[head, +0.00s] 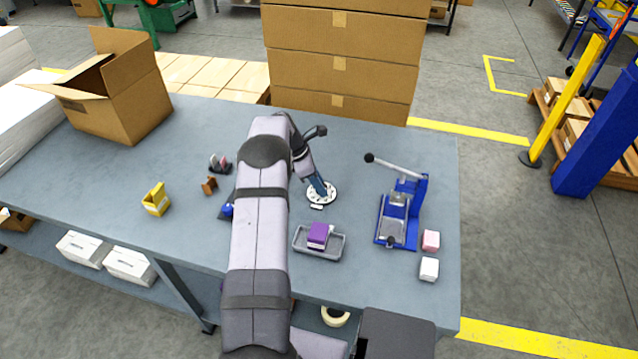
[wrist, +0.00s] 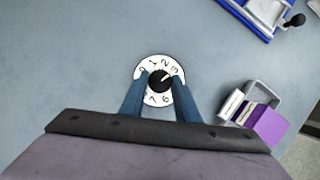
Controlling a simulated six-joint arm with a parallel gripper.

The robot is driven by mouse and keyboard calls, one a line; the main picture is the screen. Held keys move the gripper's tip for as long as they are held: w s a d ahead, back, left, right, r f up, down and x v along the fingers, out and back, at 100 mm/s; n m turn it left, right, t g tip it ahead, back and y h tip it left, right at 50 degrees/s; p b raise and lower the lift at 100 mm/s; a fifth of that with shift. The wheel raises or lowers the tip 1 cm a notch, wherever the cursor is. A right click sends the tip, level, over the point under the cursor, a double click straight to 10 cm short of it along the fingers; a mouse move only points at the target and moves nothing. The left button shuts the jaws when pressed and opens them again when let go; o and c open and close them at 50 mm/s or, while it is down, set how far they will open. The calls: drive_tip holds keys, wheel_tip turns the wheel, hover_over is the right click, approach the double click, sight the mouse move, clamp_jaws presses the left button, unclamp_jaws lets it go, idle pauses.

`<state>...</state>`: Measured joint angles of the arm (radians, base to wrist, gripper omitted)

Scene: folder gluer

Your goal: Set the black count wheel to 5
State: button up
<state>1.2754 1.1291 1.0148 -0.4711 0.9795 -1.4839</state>
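The count wheel is a white dial (wrist: 159,105) with black digits and a black knob (wrist: 158,80) at its centre. A white mark on the knob points to the upper right, toward about 2 to 3. Digits 0, 1, 2, 3, 6 and 7 show; 4 and 5 seem hidden by the right finger. My gripper (wrist: 160,76) is over the dial with its blue fingers on either side of the knob, seemingly with small gaps. In the head view the dial (head: 329,198) lies on the table below my gripper (head: 321,188), which hides the knob.
A grey tray (head: 298,243) with a purple block (head: 318,234) stands in front of the dial. A blue lever press (head: 392,226) is to the right, with pink (head: 431,240) and white (head: 429,269) blocks beside it. An open carton (head: 125,100) stands at the back left.

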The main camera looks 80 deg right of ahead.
drive_tip(key=shift+d+f+m+y+b, duration=0.15)
drive_tip(key=shift+m+y+b, duration=0.15)
drive_tip(key=shift+m+b, duration=0.55)
drive_tip(key=shift+r+m+g+y+b, duration=0.2)
drive_tip(key=shift+m+b, duration=0.25)
drive_tip(key=shift+m, duration=0.35)
drive_tip(key=shift+m+g+y+b, duration=0.1)
drive_tip(key=shift+m+y+b, duration=0.3)
drive_tip(key=shift+m, duration=0.35)
drive_tip(key=o, duration=1)
drive_tip(key=shift+r, duration=0.15)
